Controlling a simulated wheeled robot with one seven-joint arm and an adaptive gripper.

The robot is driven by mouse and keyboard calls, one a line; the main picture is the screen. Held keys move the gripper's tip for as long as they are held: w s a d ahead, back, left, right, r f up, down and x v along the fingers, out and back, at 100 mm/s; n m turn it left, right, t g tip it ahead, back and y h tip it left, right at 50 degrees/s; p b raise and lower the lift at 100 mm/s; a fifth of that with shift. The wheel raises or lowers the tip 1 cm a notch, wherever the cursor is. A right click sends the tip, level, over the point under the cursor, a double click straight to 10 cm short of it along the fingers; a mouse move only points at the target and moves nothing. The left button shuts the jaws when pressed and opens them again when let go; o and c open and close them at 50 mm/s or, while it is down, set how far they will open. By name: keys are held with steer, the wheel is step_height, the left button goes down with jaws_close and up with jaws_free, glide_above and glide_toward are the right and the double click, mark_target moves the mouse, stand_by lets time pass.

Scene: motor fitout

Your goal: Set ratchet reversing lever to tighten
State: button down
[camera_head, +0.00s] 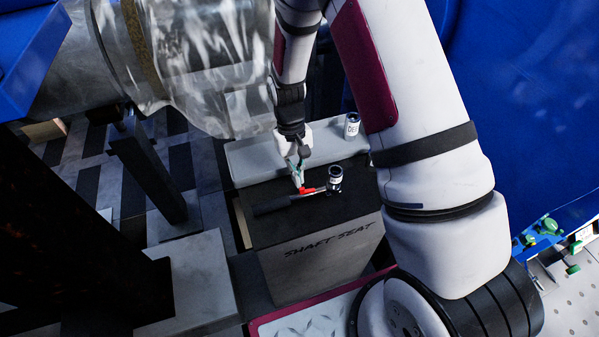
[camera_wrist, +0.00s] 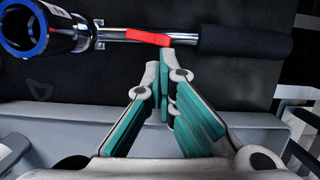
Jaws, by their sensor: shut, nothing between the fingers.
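The ratchet has a black grip (camera_wrist: 245,32), a chrome shaft and a red reversing lever (camera_wrist: 150,37). In the head view the ratchet's grip (camera_head: 272,205) lies on the dark top of the SHAFT SEAT block, with the red lever (camera_head: 307,190) to its right. A dark cylindrical socket with a blue ring (camera_wrist: 28,28) stands at the ratchet's head end; it also shows in the head view (camera_head: 335,178). My gripper (camera_wrist: 166,62) is shut and empty. Its fingertips are right beside the red lever; I cannot tell if they touch it.
The SHAFT SEAT block (camera_head: 325,265) has a light grey ledge (camera_head: 250,158) behind its dark top. A labelled can (camera_head: 352,126) stands on that ledge. A large clear-wrapped cylinder (camera_head: 205,60) hangs at the upper left. A blue panel (camera_head: 530,110) fills the right.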

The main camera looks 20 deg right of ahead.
steer(key=shift+s+a+n, duration=0.25)
steer(key=shift+n, duration=0.45)
steer(key=shift+s+a+n+h+p, duration=0.15)
steer(key=shift+s+a+n+h, duration=0.15)
steer(key=shift+n, duration=0.65)
steer(key=shift+s+a+n+h+p, duration=0.15)
steer(key=shift+s+n+h, duration=0.15)
steer(key=shift+n, duration=0.65)
stand_by(4.0)
steer(key=shift+d, duration=0.8)
